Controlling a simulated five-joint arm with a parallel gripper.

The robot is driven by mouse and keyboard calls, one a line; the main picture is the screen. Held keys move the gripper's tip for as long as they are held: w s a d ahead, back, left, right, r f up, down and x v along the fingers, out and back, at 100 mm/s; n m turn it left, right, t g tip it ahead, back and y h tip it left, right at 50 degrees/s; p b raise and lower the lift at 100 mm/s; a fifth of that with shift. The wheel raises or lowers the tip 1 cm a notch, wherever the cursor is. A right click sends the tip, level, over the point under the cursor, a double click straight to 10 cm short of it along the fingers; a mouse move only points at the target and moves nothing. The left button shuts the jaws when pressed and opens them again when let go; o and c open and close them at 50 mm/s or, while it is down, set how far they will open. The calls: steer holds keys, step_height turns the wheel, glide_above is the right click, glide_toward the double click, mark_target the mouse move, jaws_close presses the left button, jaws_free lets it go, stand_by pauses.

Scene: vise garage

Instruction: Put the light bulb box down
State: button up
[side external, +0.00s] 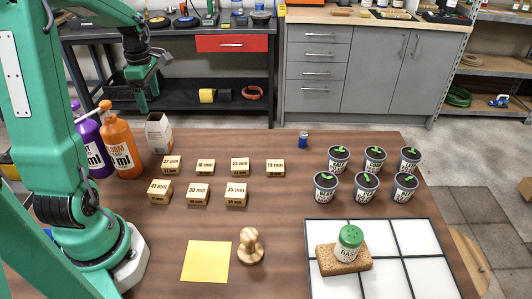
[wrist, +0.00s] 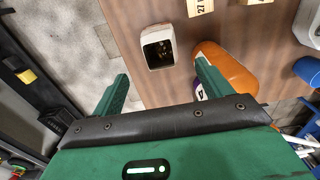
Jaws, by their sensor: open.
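The light bulb box (side external: 158,133) is a small white carton standing on the wooden table near its back left edge. In the wrist view the box (wrist: 157,47) shows its open top and dark inside, and it lies beyond the fingertips. My gripper (side external: 142,100) is in the air above and slightly left of the box. In the wrist view my gripper (wrist: 162,82) has its two fingers wide apart with nothing between them. The box is apart from the fingers.
An orange bottle (side external: 121,146) and a purple bottle (side external: 92,150) stand close left of the box. Several labelled wooden blocks (side external: 198,194) sit to its right and front. Potted seedlings (side external: 339,158), a yellow sheet (side external: 206,262) and a white-panelled board (side external: 400,285) lie farther off.

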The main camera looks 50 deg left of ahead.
steer(key=s+d+r+m+t, duration=0.2)
steer(key=d+m, duration=0.7)
steer(key=s+d+r+m+t, duration=0.1)
steer(key=s+d+r+m, duration=0.1)
steer(key=d+m, duration=0.7)
steer(key=s+d+r+m+t, duration=0.2)
steer(key=d+r+m, duration=0.2)
steer(key=d+m, duration=0.5)
steer(key=shift+s+d+r+t, duration=0.2)
steer(key=shift+s+d+t, duration=0.1)
